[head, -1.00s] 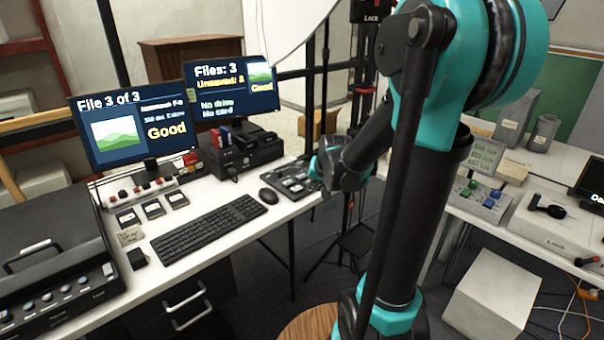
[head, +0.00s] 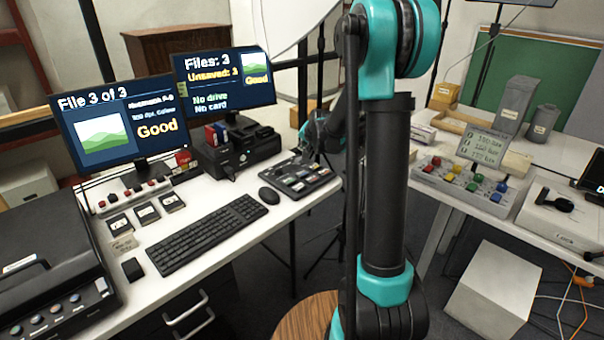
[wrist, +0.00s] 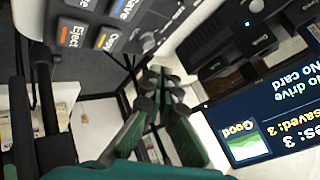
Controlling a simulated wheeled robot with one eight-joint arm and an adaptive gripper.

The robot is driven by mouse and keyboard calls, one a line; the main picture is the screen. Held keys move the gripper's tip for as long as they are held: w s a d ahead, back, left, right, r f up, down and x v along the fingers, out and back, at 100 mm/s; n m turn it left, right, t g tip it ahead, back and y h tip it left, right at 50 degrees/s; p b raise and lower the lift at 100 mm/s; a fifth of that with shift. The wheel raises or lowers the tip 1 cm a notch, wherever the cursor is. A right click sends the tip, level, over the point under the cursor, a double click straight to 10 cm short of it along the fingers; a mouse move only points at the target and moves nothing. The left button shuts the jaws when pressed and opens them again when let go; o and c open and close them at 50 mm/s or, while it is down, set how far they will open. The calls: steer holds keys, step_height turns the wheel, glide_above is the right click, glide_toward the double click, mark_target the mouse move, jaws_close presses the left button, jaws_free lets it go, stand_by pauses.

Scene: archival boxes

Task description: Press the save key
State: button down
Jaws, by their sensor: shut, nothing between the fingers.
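The dark keypad (head: 298,179) with several coloured keys lies at the right end of the white desk. In the wrist view, the save key (wrist: 127,8) has a blue mark and is cut by the top edge. The copy key (wrist: 105,38) and eject key (wrist: 72,33) show beside it. My gripper (head: 305,138) is beyond the keypad's far edge in the head view, its tips hard to make out. In the wrist view my gripper (wrist: 163,85) is shut and empty, apart from the keys. The right monitor (head: 222,82) reads "Files: 3", "Unsaved: 3", "No drive", "No card".
A mouse (head: 269,195) and keyboard (head: 208,234) lie left of the keypad. A black computer unit (head: 236,152) stands behind them. The left monitor (head: 118,121) reads "File 3 of 3". A second table (head: 440,205) with a coloured-button box (head: 465,185) stands right.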

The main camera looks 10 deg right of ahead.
mark_target(303, 173)
steer(key=shift+f, duration=0.1)
steer(key=shift+f, duration=4.3)
steer(key=shift+f, duration=0.15)
steer(key=shift+f, duration=0.25)
steer(key=shift+f, duration=0.5)
steer(key=shift+r, duration=0.9)
steer(key=shift+r, duration=0.1)
steer(key=shift+r, duration=2.4)
